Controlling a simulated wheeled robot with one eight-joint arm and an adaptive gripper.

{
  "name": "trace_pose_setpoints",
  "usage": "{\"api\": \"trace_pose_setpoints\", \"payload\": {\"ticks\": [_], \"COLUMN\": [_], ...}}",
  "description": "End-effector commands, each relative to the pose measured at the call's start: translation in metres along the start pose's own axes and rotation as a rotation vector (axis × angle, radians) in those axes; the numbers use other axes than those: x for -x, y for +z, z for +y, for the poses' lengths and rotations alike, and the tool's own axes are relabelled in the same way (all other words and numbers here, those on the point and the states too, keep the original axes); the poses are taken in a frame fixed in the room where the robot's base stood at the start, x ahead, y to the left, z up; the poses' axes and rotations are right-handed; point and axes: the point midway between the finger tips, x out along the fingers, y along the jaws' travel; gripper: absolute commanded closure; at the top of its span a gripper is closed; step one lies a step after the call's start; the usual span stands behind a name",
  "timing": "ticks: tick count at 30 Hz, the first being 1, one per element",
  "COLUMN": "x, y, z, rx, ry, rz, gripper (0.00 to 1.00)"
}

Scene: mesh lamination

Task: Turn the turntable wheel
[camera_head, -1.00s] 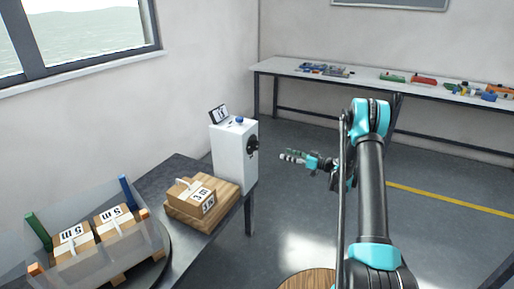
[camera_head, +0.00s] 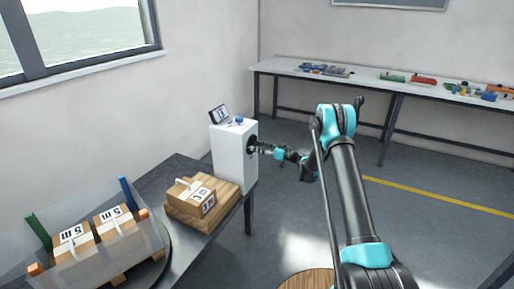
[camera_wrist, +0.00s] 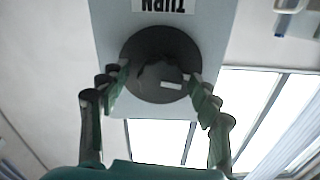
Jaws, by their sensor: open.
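The turntable wheel is a dark round knob (camera_wrist: 158,52) on the face of a white box (camera_head: 230,158). The box stands at the far end of the dark table. In the wrist view the knob has a small pale mark, and a label reading TURN shows upside down above it. My gripper (camera_head: 258,149) is at the knob in the head view. In the wrist view my gripper (camera_wrist: 158,80) is open, with one finger at each side of the knob. I cannot tell whether the fingertips touch it.
A turntable (camera_head: 152,272) at lower left bears more boxes behind clear panels. A long bench (camera_head: 370,80) with coloured parts runs along the back wall. The floor between is clear.

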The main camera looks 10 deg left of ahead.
Motion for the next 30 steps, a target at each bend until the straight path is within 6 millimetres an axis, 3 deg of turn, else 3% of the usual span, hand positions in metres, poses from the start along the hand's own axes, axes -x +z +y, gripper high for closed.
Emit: {"api": "trace_pose_setpoints", "payload": {"ticks": [4,13,25,30], "x": [-0.0096,-0.011,-0.0107,-0.0106], "y": [-0.0001,-0.0002,-0.0002,-0.0002], "z": [-0.0005,-0.0004,-0.0004,-0.0004], "rx": [0.0,0.0,0.0,-0.007], "ry": [-0.001,-0.001,-0.001,-0.001], "rz": [0.0,0.0,0.0,0.0], "gripper": [0.37,0.37,0.87,0.88]}}
